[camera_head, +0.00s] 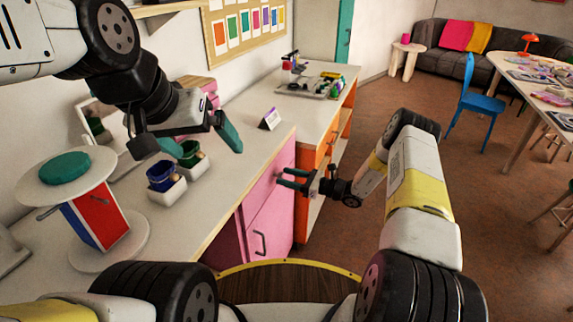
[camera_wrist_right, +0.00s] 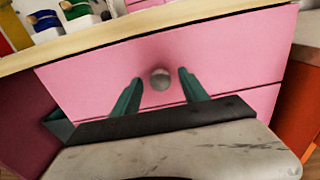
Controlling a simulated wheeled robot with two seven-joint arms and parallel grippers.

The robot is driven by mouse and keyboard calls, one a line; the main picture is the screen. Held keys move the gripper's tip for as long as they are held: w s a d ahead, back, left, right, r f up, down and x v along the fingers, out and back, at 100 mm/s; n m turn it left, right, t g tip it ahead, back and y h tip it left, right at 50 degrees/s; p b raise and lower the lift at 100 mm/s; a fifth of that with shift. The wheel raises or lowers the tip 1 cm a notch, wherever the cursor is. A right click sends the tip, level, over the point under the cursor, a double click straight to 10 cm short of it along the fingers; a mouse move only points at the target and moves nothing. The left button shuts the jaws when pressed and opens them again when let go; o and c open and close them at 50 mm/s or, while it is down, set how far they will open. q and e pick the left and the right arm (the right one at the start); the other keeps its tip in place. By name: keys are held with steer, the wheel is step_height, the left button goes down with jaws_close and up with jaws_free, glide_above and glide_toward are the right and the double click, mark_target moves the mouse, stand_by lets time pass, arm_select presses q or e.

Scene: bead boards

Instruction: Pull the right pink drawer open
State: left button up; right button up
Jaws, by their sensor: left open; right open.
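The right pink drawer (camera_head: 268,180) is the upper front of the pink cabinet, just under the counter edge. It looks shut. In the right wrist view its pink front (camera_wrist_right: 225,60) fills the middle, with a round grey knob (camera_wrist_right: 160,79). My right gripper (camera_head: 283,179) is open at the drawer front. In the right wrist view its two green fingers (camera_wrist_right: 160,92) stand on either side of the knob, with gaps between. In the head view the knob is hidden or too small to tell. My left gripper (camera_head: 188,143) is open and empty above the counter.
A pink door with a grey handle (camera_head: 259,242) lies below the drawer. On the counter stand blue (camera_head: 160,176) and green (camera_head: 190,153) cups in white holders and a round stand (camera_head: 65,182). An orange cabinet (camera_head: 312,160) adjoins on the right.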

steer(key=shift+a, duration=0.15)
jaws_close()
stand_by(1.4)
